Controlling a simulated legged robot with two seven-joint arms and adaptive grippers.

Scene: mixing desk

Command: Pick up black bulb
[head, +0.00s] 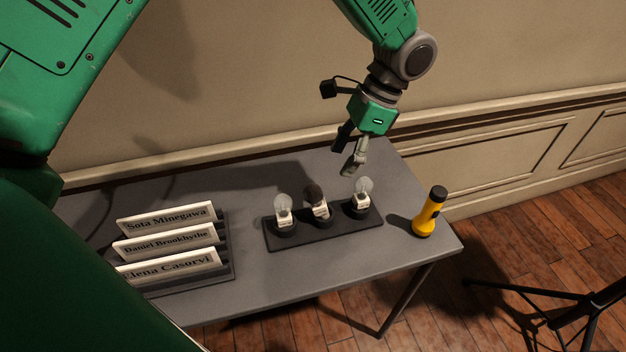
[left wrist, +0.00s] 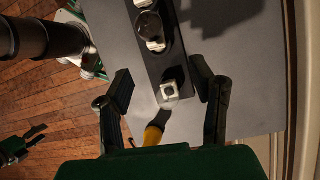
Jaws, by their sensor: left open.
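The black bulb (head: 315,196) stands in the middle of a dark holder (head: 335,229) on the desk, between two clear bulbs, one on the left (head: 283,204) and one on the right (head: 363,189). My left gripper (head: 352,160) is open and empty, above and behind the right clear bulb. In the left wrist view, the open fingers (left wrist: 163,78) lie on either side of that clear bulb (left wrist: 168,94). The black bulb (left wrist: 148,24) is beyond the fingertips, near the top.
A yellow flashlight (head: 428,212) stands right of the holder. A rack of name plates (head: 168,240) is at the left. The wall (head: 250,80) rises behind the desk (head: 255,287). Black stand legs (head: 555,310) are on the floor at right.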

